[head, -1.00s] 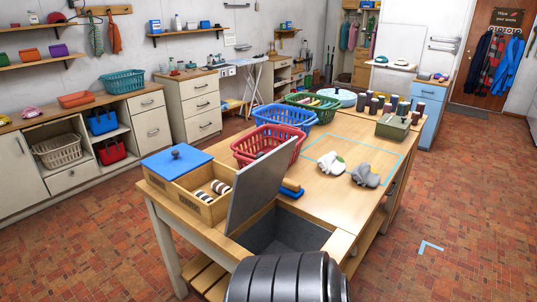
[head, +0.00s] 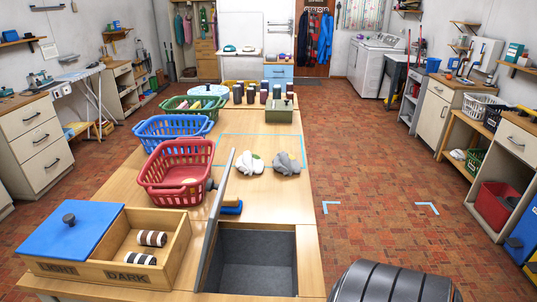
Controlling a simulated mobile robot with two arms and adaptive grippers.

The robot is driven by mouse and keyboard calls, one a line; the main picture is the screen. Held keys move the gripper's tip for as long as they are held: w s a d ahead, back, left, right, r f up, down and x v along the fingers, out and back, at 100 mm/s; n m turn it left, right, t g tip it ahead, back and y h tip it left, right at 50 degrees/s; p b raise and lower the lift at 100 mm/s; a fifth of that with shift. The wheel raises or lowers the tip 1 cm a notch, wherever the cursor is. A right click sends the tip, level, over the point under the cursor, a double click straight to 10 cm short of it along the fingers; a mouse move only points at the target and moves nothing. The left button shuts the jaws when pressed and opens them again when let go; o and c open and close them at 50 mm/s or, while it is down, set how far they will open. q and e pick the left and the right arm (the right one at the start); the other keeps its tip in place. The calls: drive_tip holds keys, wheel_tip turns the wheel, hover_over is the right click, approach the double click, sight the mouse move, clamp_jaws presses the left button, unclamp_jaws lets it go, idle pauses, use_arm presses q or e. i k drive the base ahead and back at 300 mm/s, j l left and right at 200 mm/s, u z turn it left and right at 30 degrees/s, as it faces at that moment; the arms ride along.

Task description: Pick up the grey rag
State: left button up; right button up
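The grey rag (head: 287,163) lies crumpled on the wooden table (head: 265,205), at the right edge of a blue taped outline. A white rag (head: 248,165) with a green spot lies just left of it. The two rags are close together. Neither of my grippers shows in the head view. A dark ribbed part of my own body shows at the bottom right.
The utility tub (head: 255,262) is open at the table's near end, its grey lid (head: 218,215) raised. A red basket (head: 180,175), a blue basket (head: 172,133) and a wooden box (head: 150,250) line the left. A green metal box (head: 264,110) stands behind the rags. The floor right is clear.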

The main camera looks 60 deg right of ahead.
sight(286, 163)
drive_tip(key=i+z, duration=0.25)
drive_tip(key=z, duration=0.25)
drive_tip(key=i+j+z, duration=0.1)
drive_tip(key=z, duration=0.4)
drive_tip(key=i+j+z, duration=0.2)
drive_tip(key=z, duration=0.25)
drive_tip(key=i+j+z, duration=0.25)
drive_tip(key=z, duration=0.25)
